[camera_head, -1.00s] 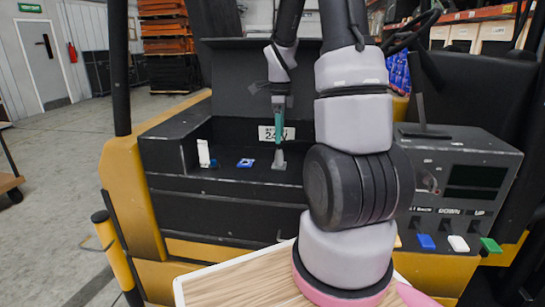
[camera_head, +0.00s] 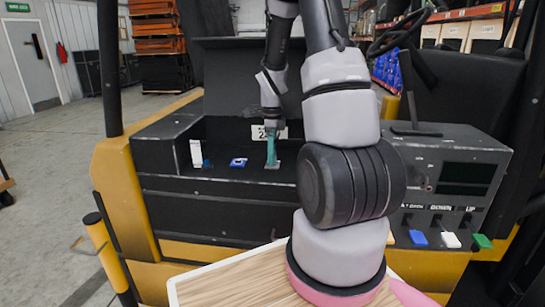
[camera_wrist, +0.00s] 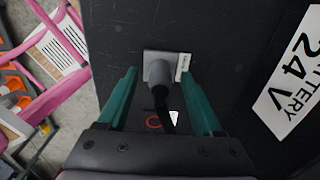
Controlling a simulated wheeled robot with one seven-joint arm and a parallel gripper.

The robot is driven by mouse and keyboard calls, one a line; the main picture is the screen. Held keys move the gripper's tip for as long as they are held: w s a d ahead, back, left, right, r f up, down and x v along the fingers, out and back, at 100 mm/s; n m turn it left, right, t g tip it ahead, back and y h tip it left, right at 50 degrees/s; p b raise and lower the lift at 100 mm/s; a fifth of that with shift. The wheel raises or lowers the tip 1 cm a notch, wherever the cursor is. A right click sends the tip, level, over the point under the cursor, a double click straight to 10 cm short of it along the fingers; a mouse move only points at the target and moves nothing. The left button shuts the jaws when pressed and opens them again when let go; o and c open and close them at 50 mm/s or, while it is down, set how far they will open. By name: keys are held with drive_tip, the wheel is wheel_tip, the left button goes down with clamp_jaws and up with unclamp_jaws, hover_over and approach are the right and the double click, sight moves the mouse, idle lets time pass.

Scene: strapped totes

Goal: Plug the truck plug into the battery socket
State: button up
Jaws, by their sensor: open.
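A grey plug (camera_wrist: 158,74) with a dark cable stands between my fingers in the wrist view, at a grey square plate with a small white label. Its grey base also shows below my gripper in the head view (camera_head: 272,166). My gripper (camera_head: 271,160) points down into the dark battery compartment. Its teal fingers (camera_wrist: 160,95) are open, one on each side of the plug, with visible gaps. I cannot tell whether the plug is seated in a socket there. A blue connector-like piece (camera_head: 238,162) lies to the left in the compartment; I cannot tell whether it is the battery socket.
A white upright block (camera_head: 197,153) stands at the compartment's left end. A "24 V" battery label (camera_wrist: 291,79) is on the wall behind. A control panel (camera_head: 452,185) with coloured levers is at the right. A wooden-topped board (camera_head: 235,282) lies in front.

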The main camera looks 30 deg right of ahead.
drive_tip(key=shift+f, duration=0.7)
idle(0.7)
clamp_jaws()
idle(1.1)
drive_tip(key=shift+r, duration=0.1)
drive_tip(key=shift+r, duration=2.9)
drive_tip(key=shift+r, duration=3.05)
